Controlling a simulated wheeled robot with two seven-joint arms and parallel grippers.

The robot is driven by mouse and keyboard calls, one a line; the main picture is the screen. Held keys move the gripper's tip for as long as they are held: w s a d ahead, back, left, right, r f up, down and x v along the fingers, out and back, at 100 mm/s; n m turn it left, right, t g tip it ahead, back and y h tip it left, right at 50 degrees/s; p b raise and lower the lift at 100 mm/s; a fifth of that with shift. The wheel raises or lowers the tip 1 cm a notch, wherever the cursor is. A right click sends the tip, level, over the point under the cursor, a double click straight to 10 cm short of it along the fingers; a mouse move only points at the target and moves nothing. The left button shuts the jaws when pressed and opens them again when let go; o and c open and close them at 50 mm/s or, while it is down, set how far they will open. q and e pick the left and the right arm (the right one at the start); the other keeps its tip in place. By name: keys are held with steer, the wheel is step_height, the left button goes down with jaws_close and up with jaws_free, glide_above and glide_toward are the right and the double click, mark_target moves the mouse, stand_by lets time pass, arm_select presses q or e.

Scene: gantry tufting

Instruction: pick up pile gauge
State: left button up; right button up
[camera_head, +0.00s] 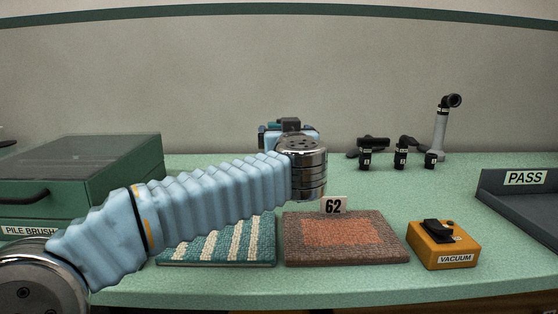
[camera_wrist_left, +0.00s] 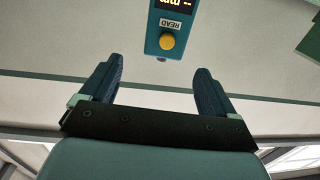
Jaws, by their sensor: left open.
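The pile gauge shows in the left wrist view as a teal device (camera_wrist_left: 168,30) with a READ label, a yellow button and a small display reading in mm. It lies just beyond the fingertips, roughly centred between them and apart from them. My left gripper (camera_wrist_left: 160,72) is open, with nothing between its fingers. In the head view my left arm reaches across the bench, and its wrist hides most of the gripper and whatever is behind it. I cannot clearly make out the gauge there. My right gripper is in neither view.
A striped sample (camera_head: 218,242) and an orange-brown carpet sample (camera_head: 343,240) with a 62 tag lie in front. A yellow vacuum switch box (camera_head: 444,245), black-handled tools (camera_head: 400,155), a PASS tray (camera_head: 522,196) and a green PILE BRUSH case (camera_head: 85,165) stand around. The bench centre-right is clear.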

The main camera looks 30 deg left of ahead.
mark_target(279, 125)
arm_select(q)
steer(key=x, duration=1)
steer(key=shift+a+f, duration=0.25)
steer(key=shift+a, duration=0.1)
jaws_close()
